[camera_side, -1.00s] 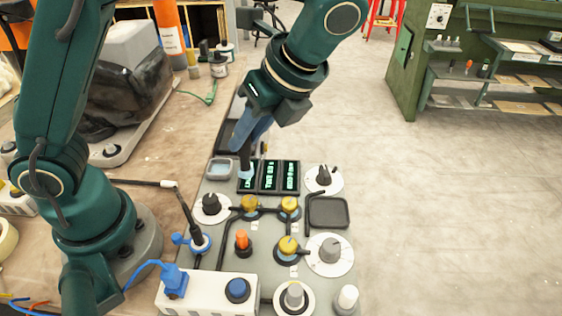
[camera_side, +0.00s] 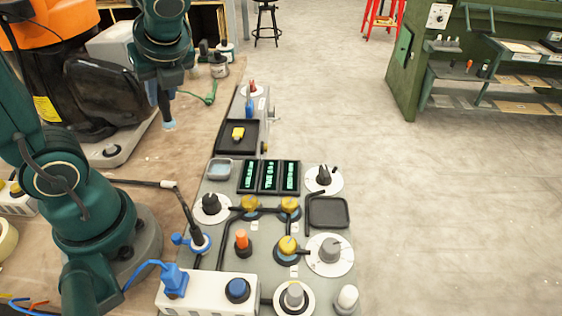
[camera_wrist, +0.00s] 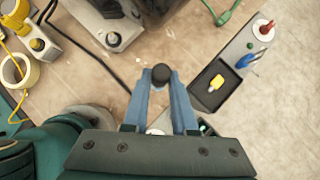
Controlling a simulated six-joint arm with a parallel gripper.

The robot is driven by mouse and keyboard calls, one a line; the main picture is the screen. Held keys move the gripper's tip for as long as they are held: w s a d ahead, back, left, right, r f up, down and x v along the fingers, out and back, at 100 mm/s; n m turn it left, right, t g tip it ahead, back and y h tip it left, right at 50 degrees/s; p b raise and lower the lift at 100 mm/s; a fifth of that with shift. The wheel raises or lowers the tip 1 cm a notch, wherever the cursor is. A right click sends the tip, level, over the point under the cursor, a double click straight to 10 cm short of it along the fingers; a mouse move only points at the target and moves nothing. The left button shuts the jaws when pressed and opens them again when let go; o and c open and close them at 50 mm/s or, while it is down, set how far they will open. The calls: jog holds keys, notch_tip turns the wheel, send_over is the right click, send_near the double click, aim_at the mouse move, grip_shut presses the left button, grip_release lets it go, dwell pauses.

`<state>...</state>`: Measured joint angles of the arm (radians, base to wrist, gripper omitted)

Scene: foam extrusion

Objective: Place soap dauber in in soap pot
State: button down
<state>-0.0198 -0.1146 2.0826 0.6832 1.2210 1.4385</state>
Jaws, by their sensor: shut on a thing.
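My gripper (camera_side: 158,90) hangs at the upper left in the side view, over the wooden table. It is shut on the soap dauber (camera_side: 168,124), which points down and shows a dark shaft with a pale blue tip. In the wrist view the dauber's dark round end (camera_wrist: 161,74) sits between the blue fingers of my gripper (camera_wrist: 160,90). A small square grey dish (camera_side: 219,168) with a pale bluish inside, possibly the soap pot, sits on the panel's back left corner, to the right of and nearer than the dauber. The dauber is apart from it.
A black tray (camera_side: 225,145) with a yellow piece lies behind the panel. Displays (camera_side: 269,176) and several knobs fill the panel. A jointed rod (camera_side: 180,205) stands at its left. A white can (camera_side: 219,66) stands at the back. Bare wooden table (camera_side: 180,150) lies below the dauber.

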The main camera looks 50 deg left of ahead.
jog(key=shift+n, duration=0.7)
jog(key=shift+w+d+f, duration=0.8)
jog(key=shift+d+f, duration=0.4)
jog(key=shift+f, duration=0.5)
jog(key=shift+w+d+f, duration=0.85)
jog(key=shift+d+f, duration=0.3)
jog(key=shift+f, duration=0.5)
jog(key=shift+w+d+f, duration=0.8)
jog(key=shift+d+f, duration=0.4)
jog(key=shift+f, duration=0.5)
jog(key=shift+f, duration=0.1)
jog(key=c, duration=0.7)
grip_release()
